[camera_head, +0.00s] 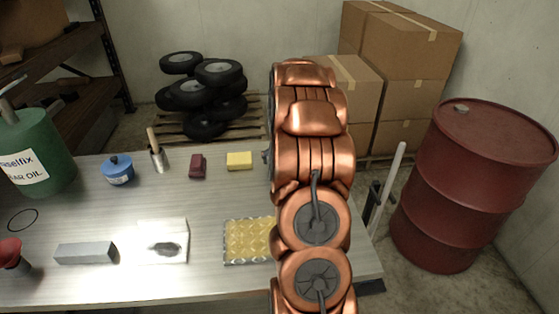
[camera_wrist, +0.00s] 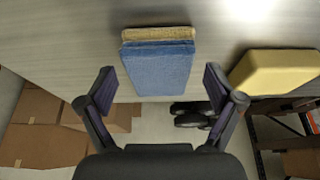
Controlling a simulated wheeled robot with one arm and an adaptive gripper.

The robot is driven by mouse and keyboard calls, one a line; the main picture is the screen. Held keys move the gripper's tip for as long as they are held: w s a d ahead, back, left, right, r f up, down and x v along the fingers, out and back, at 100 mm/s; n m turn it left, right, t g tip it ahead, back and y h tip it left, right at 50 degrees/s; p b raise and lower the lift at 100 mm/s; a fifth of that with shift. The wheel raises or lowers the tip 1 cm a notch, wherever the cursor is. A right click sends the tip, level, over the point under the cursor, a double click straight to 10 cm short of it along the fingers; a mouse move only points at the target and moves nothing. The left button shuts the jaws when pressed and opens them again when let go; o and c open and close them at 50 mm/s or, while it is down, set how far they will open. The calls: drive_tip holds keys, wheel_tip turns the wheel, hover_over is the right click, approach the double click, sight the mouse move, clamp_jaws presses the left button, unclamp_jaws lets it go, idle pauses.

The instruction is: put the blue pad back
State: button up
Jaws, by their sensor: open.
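The blue pad (camera_wrist: 157,72) is a flat block on the table in the wrist view, with a tan layer (camera_wrist: 158,34) along one edge; I cannot tell if this is part of it. My gripper (camera_wrist: 159,78) is open, its two fingers on either side of the pad with gaps, apart from it. In the head view my copper arm hides the pad and the gripper.
A yellow block (camera_wrist: 275,71) lies beside the pad; it also shows in the head view (camera_head: 239,161), near a maroon block (camera_head: 198,166). A yellow-patterned tray (camera_head: 245,240), a stained white sheet (camera_head: 163,243) and a grey bar (camera_head: 87,253) lie nearer. A red drum (camera_head: 470,190) stands right.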

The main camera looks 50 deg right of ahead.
drive_tip(key=b+v, duration=0.3)
drive_tip(key=v, duration=0.8)
drive_tip(key=s+a+r+n+g+y, duration=0.1)
drive_tip(key=s+a, duration=0.2)
drive_tip(key=a, duration=0.6)
drive_tip(key=s+a+n+y, duration=0.1)
drive_tip(key=s+a+n, duration=0.15)
drive_tip(key=a, duration=0.65)
drive_tip(key=s+a+r+n+g, duration=0.1)
drive_tip(key=s+a, duration=0.2)
drive_tip(key=a, duration=0.7)
drive_tip(key=s+a+f+n+g, duration=0.1)
drive_tip(key=s+a, duration=0.5)
drive_tip(key=s, duration=0.4)
drive_tip(key=s+a+f+n+g, duration=0.1)
drive_tip(key=s+a+n+g, duration=0.1)
drive_tip(key=s+a, duration=0.4)
drive_tip(key=s, duration=0.4)
drive_tip(key=shift+s+a+y, duration=0.15)
drive_tip(key=shift+a+y, duration=0.05)
drive_tip(key=shift+y, duration=0.2)
